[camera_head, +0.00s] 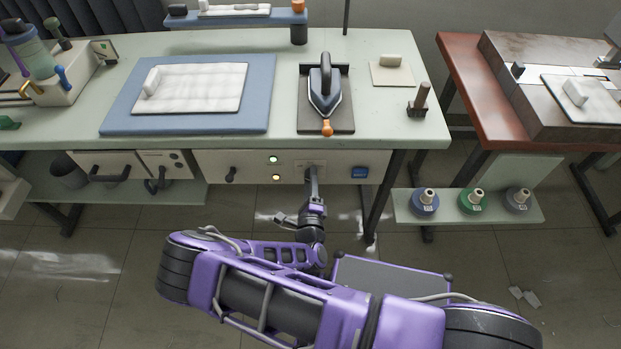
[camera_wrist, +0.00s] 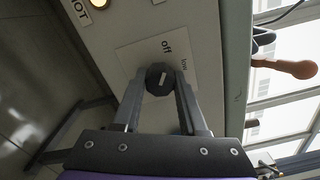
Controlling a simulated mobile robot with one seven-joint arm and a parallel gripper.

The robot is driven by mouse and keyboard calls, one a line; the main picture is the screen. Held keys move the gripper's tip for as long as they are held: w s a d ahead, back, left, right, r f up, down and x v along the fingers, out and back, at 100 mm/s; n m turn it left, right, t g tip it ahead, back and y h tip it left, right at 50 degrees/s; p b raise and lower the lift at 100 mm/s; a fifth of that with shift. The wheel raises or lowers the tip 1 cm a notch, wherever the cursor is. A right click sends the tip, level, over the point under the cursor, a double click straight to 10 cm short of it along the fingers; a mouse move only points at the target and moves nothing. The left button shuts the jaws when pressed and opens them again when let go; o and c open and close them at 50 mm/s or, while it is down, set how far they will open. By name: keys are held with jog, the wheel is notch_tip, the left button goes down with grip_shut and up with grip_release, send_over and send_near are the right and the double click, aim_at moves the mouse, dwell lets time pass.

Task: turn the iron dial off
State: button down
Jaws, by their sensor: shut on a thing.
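The iron dial (camera_wrist: 158,75) is a dark round knob on a pale plate (camera_wrist: 135,54) on the table's front panel. In the wrist view the plate reads "off" above the knob and "low" to its right. A small pale mark shows on the knob, but I cannot tell which label it points at. My gripper (camera_wrist: 159,88) has one finger on each side of the knob and is shut on it. In the head view my gripper (camera_head: 314,174) reaches the front panel below the iron (camera_head: 325,90), which rests on a dark plate (camera_head: 340,125).
A lit green lamp (camera_head: 272,160) and a lit yellowish lamp (camera_head: 276,178) sit left of the dial. A blue switch (camera_head: 360,172) is to its right. A table leg (camera_head: 383,195) and a low shelf with several spools (camera_head: 470,201) stand further right.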

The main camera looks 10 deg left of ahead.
jog(key=shift+s+d+f+n, duration=0.1)
jog(key=shift+f+n, duration=0.05)
jog(key=shift+n, duration=0.35)
jog(key=shift+c, duration=2.2)
grip_release()
jog(key=v, duration=1.7)
jog(key=shift+s+p, duration=0.2)
jog(key=shift+p, duration=0.2)
jog(key=shift+w, duration=0.1)
